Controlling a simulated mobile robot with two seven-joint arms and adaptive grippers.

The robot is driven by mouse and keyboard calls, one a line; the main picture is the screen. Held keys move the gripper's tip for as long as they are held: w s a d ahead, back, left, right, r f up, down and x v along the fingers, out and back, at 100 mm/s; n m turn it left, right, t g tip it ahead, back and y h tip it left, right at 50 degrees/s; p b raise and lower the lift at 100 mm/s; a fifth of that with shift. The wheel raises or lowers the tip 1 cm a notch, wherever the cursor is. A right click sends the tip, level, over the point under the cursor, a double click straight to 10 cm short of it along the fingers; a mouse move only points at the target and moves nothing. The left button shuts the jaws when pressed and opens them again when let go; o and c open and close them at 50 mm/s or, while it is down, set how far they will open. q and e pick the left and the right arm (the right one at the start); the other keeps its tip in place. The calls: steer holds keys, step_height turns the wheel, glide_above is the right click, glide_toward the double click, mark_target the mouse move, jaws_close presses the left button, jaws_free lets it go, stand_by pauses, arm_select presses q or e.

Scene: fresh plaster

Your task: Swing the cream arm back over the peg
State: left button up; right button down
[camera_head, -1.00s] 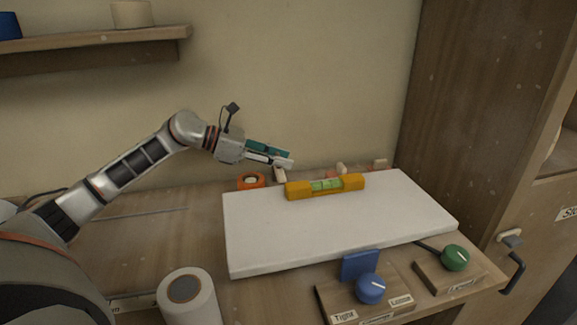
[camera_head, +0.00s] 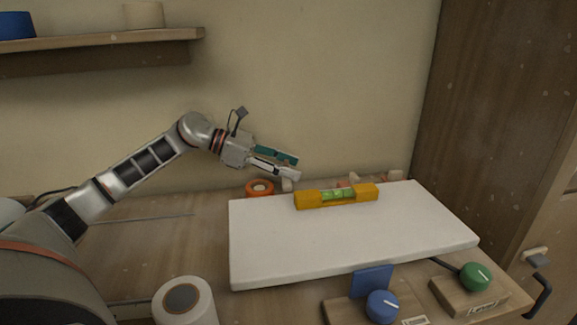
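My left gripper (camera_head: 297,168) is in the air behind the white board's far left part, in front of the wall. Its teal and pale fingers are apart, with nothing visible between them. Just below the fingertips is a small cream piece (camera_head: 287,185), behind the board. Another small cream piece (camera_head: 395,175) and pinkish bits (camera_head: 347,181) show behind the board's far edge. I cannot tell which of these is the cream arm or the peg, as the board and level partly hide them. My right gripper is not in view.
The white board (camera_head: 340,240) carries a yellow spirit level (camera_head: 308,199) at its far edge. An orange ring (camera_head: 260,188) is left of the cream piece. A white roll (camera_head: 195,305), blue knob (camera_head: 382,305) and green knob (camera_head: 475,276) are in front. A cabinet stands right.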

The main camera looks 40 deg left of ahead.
arm_select(q)
steer(key=v, duration=0.6)
steer(key=shift+f, duration=0.1)
steer(key=shift+v, duration=0.8)
